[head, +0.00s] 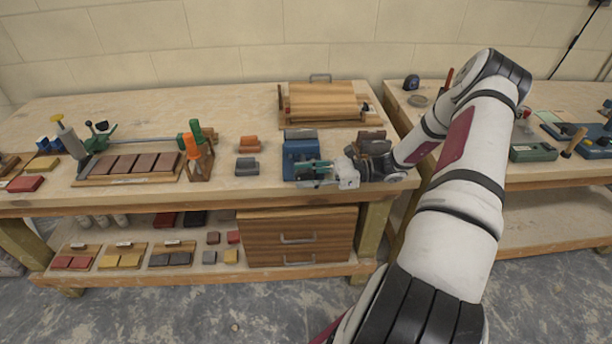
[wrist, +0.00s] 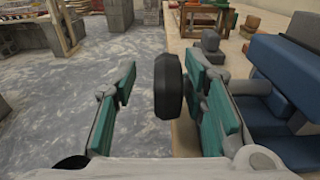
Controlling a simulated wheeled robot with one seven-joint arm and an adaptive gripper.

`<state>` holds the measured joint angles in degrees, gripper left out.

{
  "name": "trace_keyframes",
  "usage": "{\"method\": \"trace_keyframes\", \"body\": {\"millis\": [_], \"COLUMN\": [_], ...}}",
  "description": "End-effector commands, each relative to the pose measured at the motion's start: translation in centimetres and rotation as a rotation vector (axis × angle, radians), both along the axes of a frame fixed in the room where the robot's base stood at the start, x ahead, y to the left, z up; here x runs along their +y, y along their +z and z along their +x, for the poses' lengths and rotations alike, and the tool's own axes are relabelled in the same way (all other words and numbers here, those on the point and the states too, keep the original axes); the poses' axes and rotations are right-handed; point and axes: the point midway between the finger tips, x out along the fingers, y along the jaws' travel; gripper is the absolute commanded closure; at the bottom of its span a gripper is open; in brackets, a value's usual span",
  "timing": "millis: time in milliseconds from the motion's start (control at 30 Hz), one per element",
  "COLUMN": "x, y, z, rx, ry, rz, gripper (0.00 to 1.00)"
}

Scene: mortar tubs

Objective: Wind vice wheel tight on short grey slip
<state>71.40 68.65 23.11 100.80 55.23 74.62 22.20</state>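The blue vice (head: 299,160) stands at the front edge of the bench, and its blue body (wrist: 285,75) fills the right of the wrist view. A dark round wheel (wrist: 168,85) shows near the middle of the wrist view. My gripper (wrist: 163,100) is open, with one teal-padded finger on each side of the wheel and a visible gap on both sides. In the head view my gripper (head: 322,172) is in front of the vice and hides part of it. I cannot make out a short grey slip in the vice jaws.
Grey blocks (head: 246,167) and an orange block (head: 249,145) lie left of the vice. Screwdrivers with orange and green handles (head: 192,146) stand in a holder further left. A wooden press (head: 322,103) lies behind. Open floor (wrist: 60,110) shows left of the wheel.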

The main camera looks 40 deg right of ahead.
Motion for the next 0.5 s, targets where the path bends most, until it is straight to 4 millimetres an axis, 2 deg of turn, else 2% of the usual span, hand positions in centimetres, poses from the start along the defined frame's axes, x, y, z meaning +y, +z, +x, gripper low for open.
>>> {"method": "trace_keyframes", "body": {"millis": [233,500], "x": [-1.0,-5.2], "y": [0.1,0.4], "z": [-0.4,-3.3], "rx": [-0.002,-0.001], "ry": [-0.005,-0.005], "rz": [-0.004,-0.004], "gripper": [0.61,0.61]}}
